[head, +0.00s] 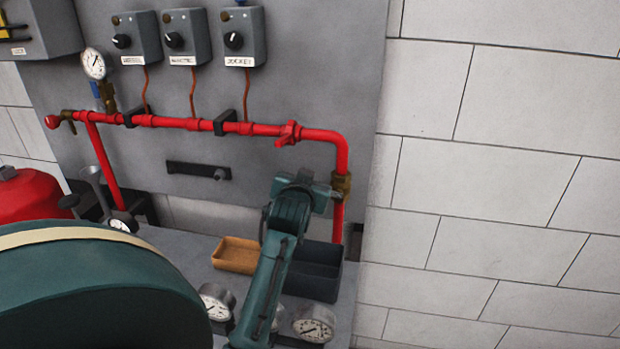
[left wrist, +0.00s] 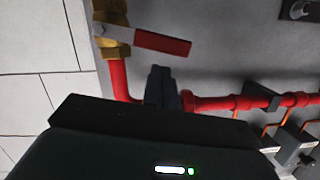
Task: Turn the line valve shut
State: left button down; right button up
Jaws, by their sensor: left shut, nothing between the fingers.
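The red pipe (head: 255,129) runs along the grey panel and bends down at the right. A brass valve (head: 342,184) sits on its vertical part and shows in the left wrist view (left wrist: 112,38). There its red lever (left wrist: 163,42) points right, roughly across the pipe with a slight tilt; my gripper hides it in the head view. Another red handle-like fitting (head: 288,133) sits on the horizontal pipe. My left gripper (head: 307,180) is shut and empty, in front of the pipe's bend. Its fingers (left wrist: 160,84) appear beside the lever; I cannot tell whether they touch. My right gripper is out of view.
Several control boxes (head: 239,38) and a gauge (head: 94,63) are above the pipe. A tan tray (head: 236,254), a dark bin (head: 313,278) and loose gauges (head: 314,324) are on the bench below. A black bracket (head: 197,171) sticks out of the panel.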

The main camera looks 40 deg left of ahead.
pick_arm(q)
jog(key=shift+f, duration=0.45)
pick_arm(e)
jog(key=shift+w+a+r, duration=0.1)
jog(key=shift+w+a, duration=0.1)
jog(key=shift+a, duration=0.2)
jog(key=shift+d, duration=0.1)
pick_arm(q)
jog(key=shift+s+a+f+n+t+h+p, duration=0.2)
jog(key=shift+a+f+n+p, duration=0.1)
jog(key=shift+f+n, duration=0.25)
jog(key=shift+s+a+f+n+t+h+p, duration=0.1)
jog(key=shift+a+f+n+h+p, duration=0.15)
jog(key=shift+f+n, duration=0.25)
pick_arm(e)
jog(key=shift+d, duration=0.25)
pick_arm(q)
jog(key=shift+r, duration=0.1)
